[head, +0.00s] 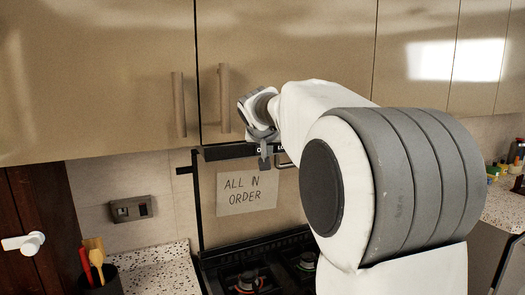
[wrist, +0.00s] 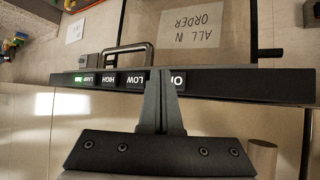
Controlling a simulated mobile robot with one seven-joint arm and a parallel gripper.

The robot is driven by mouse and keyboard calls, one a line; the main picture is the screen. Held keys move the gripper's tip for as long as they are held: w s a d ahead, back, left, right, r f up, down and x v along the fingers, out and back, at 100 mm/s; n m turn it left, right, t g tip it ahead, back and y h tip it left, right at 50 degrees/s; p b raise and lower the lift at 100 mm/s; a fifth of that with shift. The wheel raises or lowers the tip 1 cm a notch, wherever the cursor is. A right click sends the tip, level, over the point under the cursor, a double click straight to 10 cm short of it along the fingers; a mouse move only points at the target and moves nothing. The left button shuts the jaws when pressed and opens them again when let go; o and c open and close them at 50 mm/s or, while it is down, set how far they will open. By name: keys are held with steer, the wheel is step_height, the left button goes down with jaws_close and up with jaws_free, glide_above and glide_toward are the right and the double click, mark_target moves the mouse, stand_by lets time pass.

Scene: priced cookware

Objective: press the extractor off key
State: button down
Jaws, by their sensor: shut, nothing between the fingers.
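The extractor (head: 228,152) is a dark strip under the wall cupboards. Its front carries a row of keys, upside down in the wrist view: off (wrist: 179,82), low (wrist: 135,80), high (wrist: 109,80), and a key with a green light (wrist: 84,79). My gripper (wrist: 162,74) is shut and empty. Its fingers overlap the off key in the wrist view and hide part of its label. I cannot tell whether the fingertips touch the key. In the head view my gripper (head: 264,161) is at the extractor's front, and my arm hides the extractor's right part.
Cupboard doors with long handles (head: 224,98) hang above the extractor. A sign reading "ALL IN ORDER" (head: 247,192) is on the panel below it. A black hob (head: 262,268) stands underneath. A metal handle (wrist: 124,56) is close to the keys.

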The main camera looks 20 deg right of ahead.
steer(key=shift+w, duration=0.1)
stand_by(0.6)
steer(key=shift+w, duration=0.35)
steer(key=shift+w, duration=0.35)
stand_by(0.5)
steer(key=shift+s, duration=0.15)
steer(key=shift+s+b, duration=0.5)
steer(key=shift+s, duration=0.15)
steer(key=s+b, duration=0.2)
steer(key=s, duration=0.3)
steer(key=shift+d+b, duration=0.1)
steer(key=shift+b, duration=0.2)
